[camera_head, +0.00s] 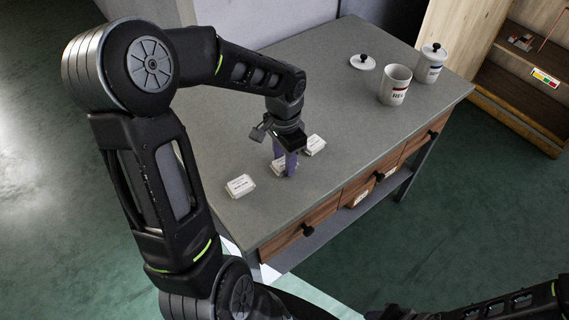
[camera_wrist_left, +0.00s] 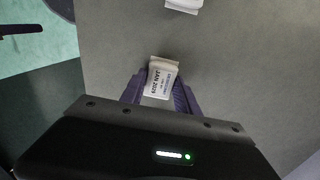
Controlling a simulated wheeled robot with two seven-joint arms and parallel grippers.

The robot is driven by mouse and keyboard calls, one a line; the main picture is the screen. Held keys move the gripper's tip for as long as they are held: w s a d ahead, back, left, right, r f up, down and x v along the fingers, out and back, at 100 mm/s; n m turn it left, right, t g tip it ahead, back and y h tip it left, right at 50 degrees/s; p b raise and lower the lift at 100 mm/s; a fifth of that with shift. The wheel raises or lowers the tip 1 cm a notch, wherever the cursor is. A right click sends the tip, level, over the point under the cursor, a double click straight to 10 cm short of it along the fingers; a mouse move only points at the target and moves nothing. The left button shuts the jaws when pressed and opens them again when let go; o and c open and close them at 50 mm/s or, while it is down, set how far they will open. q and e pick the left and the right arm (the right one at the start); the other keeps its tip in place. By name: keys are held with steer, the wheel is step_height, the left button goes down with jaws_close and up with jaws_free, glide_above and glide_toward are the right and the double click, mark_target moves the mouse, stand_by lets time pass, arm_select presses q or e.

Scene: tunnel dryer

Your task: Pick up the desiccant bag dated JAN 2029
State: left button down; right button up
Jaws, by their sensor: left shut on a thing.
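My left gripper (camera_head: 285,166) points down over the grey table, its purple fingers shut on a small white desiccant bag (camera_head: 277,168). In the left wrist view this bag (camera_wrist_left: 161,80) sits between the two fingers (camera_wrist_left: 159,92), and its label reads JAN 2029. I cannot tell whether it still touches the table. A second white bag (camera_head: 240,186) lies to the left of the gripper, its label too small to read. A third white bag (camera_head: 314,145) lies just right of the fingers. Part of another bag (camera_wrist_left: 184,4) shows at the top of the left wrist view.
A white jar (camera_head: 395,86) with its lid (camera_head: 362,62) lying beside it stands at the back right of the table (camera_head: 330,80). A lidded jar (camera_head: 430,65) stands behind it. Wooden drawers (camera_head: 300,228) line the front. A wooden shelf (camera_head: 520,75) stands at the right.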

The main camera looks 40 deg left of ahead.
arm_select(q)
step_height(320, 180, up, 10)
stand_by(0.7)
stand_by(0.5)
